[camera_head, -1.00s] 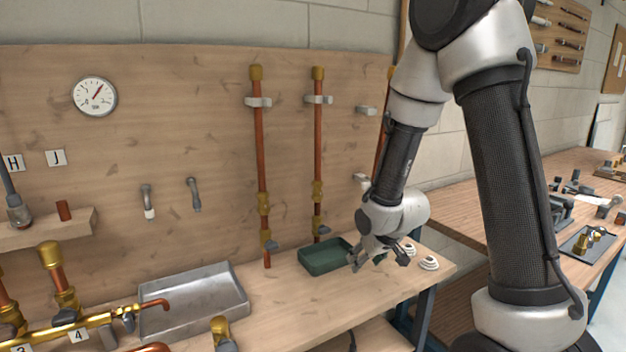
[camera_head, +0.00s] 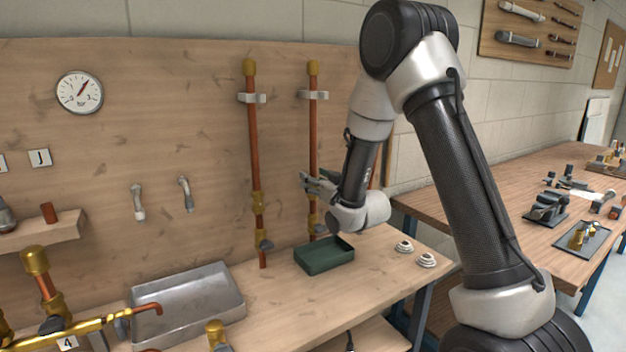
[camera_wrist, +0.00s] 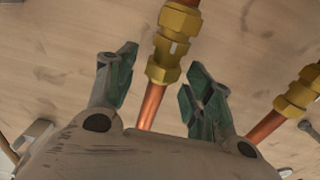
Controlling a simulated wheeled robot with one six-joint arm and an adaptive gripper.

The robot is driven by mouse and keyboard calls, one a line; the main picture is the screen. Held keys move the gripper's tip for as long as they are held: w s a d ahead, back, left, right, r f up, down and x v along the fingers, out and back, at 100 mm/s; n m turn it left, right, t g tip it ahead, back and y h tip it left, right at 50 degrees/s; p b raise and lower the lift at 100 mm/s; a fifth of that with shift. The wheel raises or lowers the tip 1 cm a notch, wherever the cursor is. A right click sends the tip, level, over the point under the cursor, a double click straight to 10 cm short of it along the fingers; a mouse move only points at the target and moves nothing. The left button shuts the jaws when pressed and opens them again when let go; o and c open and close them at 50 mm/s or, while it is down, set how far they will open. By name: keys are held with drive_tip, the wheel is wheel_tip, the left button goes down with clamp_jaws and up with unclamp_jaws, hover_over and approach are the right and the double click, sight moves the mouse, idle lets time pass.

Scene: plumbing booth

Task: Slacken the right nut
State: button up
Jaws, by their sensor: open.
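Two vertical copper pipes stand on the board, a left pipe (camera_head: 254,150) and a right pipe (camera_head: 313,130), each with brass fittings low down. The left pipe's brass fitting (camera_head: 257,202) is clear in the head view; the right pipe's is partly hidden by my gripper (camera_head: 316,183). My gripper is open and empty at the right pipe. In the wrist view a brass fitting with hex nuts (camera_wrist: 172,45) shows between the open green-padded fingers (camera_wrist: 160,75), with no visible contact. Another brass fitting (camera_wrist: 298,92) lies to the right, outside the fingers.
A green tray (camera_head: 325,262) sits on the bench below my gripper. A metal tray (camera_head: 190,305) lies to the left. Two white round pieces (camera_head: 404,246) are at the bench's right. A gauge (camera_head: 79,92) and two wall-hung fittings (camera_head: 186,193) are on the board.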

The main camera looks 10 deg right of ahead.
drive_tip(key=shift+w+a, duration=0.2)
drive_tip(key=shift+w, duration=0.45)
drive_tip(key=c, duration=1)
drive_tip(key=shift+c, duration=0.2)
